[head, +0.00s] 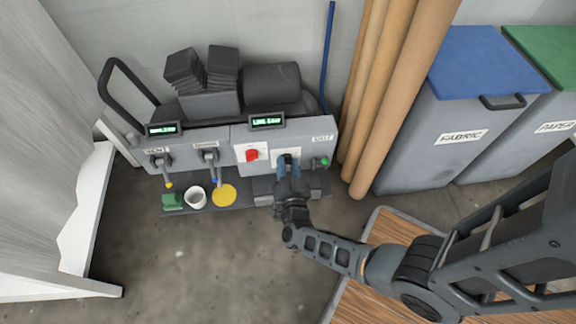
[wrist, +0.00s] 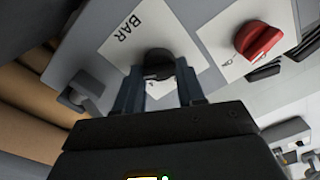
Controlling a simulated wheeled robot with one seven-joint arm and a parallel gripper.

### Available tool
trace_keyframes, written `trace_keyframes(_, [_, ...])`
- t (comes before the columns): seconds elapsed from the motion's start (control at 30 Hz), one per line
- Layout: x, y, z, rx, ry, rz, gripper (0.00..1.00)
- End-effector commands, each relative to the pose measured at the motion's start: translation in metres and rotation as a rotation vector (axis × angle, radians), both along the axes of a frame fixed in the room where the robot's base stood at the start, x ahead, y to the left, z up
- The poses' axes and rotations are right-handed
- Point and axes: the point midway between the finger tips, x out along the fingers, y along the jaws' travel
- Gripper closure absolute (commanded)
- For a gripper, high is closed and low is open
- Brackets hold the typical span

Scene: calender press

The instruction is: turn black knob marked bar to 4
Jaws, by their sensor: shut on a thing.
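The black knob (wrist: 158,62) sits on a white plate marked BAR (wrist: 122,38) in the wrist view. My gripper (wrist: 160,80) has its two fingers on either side of the knob and is shut on it. In the head view my gripper (head: 288,172) reaches the right part of the grey machine panel and mostly covers the knob (head: 287,159). The scale marks and the number the knob points to cannot be read.
A red knob (head: 252,155) is left of the black one, and a green button (head: 323,161) is right of it. A white cup (head: 195,197) and a yellow disc (head: 224,195) are on the low shelf. Brown rolls (head: 390,90) stand close on the right.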

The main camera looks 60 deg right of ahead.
Motion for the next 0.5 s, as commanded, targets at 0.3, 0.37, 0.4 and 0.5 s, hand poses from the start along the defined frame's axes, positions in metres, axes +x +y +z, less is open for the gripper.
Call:
trace_keyframes(0.3, [-0.0004,0.0003,0.0002,-0.044,0.058,0.000,0.92])
trace_keyframes(0.37, [-0.0004,0.0005,0.0002,-0.065,0.085,0.000,0.92])
trace_keyframes(0.4, [-0.0003,0.0005,0.0003,-0.081,0.106,0.000,0.92])
trace_keyframes(0.5, [0.0002,0.0008,0.0006,-0.129,0.166,0.000,0.92])
